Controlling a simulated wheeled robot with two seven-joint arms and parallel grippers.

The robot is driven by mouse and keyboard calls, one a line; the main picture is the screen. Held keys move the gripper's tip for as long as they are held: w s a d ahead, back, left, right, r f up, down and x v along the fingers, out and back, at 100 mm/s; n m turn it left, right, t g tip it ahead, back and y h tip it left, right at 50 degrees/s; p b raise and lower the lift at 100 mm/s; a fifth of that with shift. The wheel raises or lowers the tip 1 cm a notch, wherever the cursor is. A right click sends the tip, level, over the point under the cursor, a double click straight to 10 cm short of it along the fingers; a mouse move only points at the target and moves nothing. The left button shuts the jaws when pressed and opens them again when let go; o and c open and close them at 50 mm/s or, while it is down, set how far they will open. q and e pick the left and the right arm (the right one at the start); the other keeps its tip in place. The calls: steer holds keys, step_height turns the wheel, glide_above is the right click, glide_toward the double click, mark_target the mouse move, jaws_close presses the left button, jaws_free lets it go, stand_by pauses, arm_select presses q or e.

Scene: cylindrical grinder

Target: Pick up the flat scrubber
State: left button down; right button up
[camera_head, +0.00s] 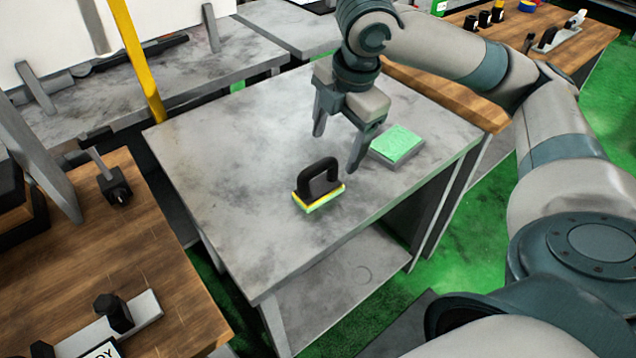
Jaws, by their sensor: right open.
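A flat scrubber (398,143), a low block with a light green top and grey sides, lies on the grey metal table (230,220) toward its right side. A second scrubber (319,187), with a black loop handle and a yellow and green pad, stands on the same table to the left and nearer. My right gripper (339,147) points down above the table with its fingers apart and nothing between them. It is left of the flat scrubber and just beyond the handled one. One finger shows close to the flat scrubber's left edge; I cannot tell whether they touch. My left gripper is not in view.
A wooden bench (130,265) with black fittings stands at the left. A yellow post (138,62) rises behind the table's far left corner. Another wooden bench (560,42) with tools is at the back right. The table's left and front parts are clear.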

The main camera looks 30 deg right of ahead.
glide_above(323, 185)
steer(key=s, duration=0.2)
step_height(323, 185, down, 9)
steer(key=shift+f, duration=0.1)
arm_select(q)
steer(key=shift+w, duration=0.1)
arm_select(e)
steer(key=shift+w+f, duration=0.25)
steer(key=shift+f, duration=0.2)
steer(key=f, duration=0.2)
steer(key=w+f, duration=0.1)
steer(key=f, duration=0.1)
steer(key=shift+w+p, duration=0.1)
steer(key=shift+p, duration=0.2)
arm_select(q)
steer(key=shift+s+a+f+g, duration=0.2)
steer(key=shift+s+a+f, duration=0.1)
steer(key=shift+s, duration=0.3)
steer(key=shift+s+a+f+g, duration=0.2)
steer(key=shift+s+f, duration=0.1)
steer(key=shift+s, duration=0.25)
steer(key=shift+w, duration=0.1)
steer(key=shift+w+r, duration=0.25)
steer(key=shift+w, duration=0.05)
arm_select(e)
steer(key=c, duration=1.3)
